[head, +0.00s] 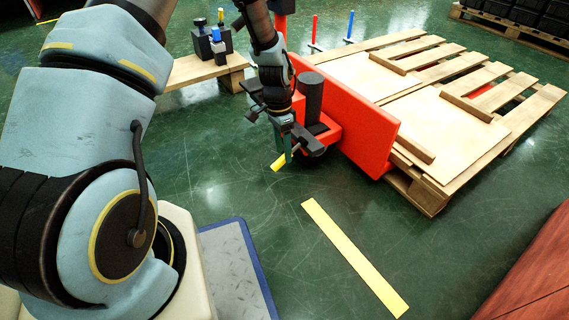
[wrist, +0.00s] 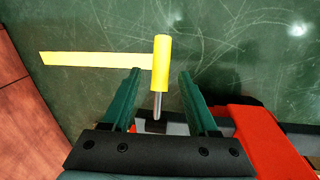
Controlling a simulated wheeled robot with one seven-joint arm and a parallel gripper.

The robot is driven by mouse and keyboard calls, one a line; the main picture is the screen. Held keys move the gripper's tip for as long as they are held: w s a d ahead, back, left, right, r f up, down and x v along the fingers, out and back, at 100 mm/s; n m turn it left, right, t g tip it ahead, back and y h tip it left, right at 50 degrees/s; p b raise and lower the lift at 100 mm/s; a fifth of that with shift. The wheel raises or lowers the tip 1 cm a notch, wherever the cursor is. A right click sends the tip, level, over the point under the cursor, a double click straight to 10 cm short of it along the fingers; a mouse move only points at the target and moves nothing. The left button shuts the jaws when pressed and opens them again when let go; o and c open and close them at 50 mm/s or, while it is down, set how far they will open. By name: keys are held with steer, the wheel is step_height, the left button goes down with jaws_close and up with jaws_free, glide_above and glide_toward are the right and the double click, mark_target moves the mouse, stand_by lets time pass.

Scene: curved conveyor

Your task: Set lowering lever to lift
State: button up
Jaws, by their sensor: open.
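The lowering lever (wrist: 161,62) has a yellow cylindrical grip on a thin metal shaft. In the wrist view it stands between my two green fingers, with a visible gap on each side. Its grip shows at the fingertips and extends past them. In the head view its yellow grip (head: 278,163) pokes out below my gripper (head: 285,147). My gripper (wrist: 160,75) is open around the lever and not closed on it. The lever belongs to a red pallet lifter (head: 350,118), whose red body also shows in the wrist view (wrist: 262,140). The lever's base is mostly hidden by my gripper.
A black cylinder (head: 311,98) on the lifter stands close beside my gripper. A wooden pallet (head: 430,196) is behind the lifter. A low wooden platform (head: 190,73) stands at the back left. Green floor with a yellow stripe (head: 355,257) is clear in front.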

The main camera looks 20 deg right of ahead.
mark_target(282, 161)
steer(key=shift+s+f+b, duration=0.15)
steer(key=shift+f+b, duration=0.15)
steer(key=shift+f, duration=0.6)
steer(key=shift+s+f+b, duration=0.15)
steer(key=shift+f+b, duration=0.1)
steer(key=shift+f, duration=0.65)
jaws_close()
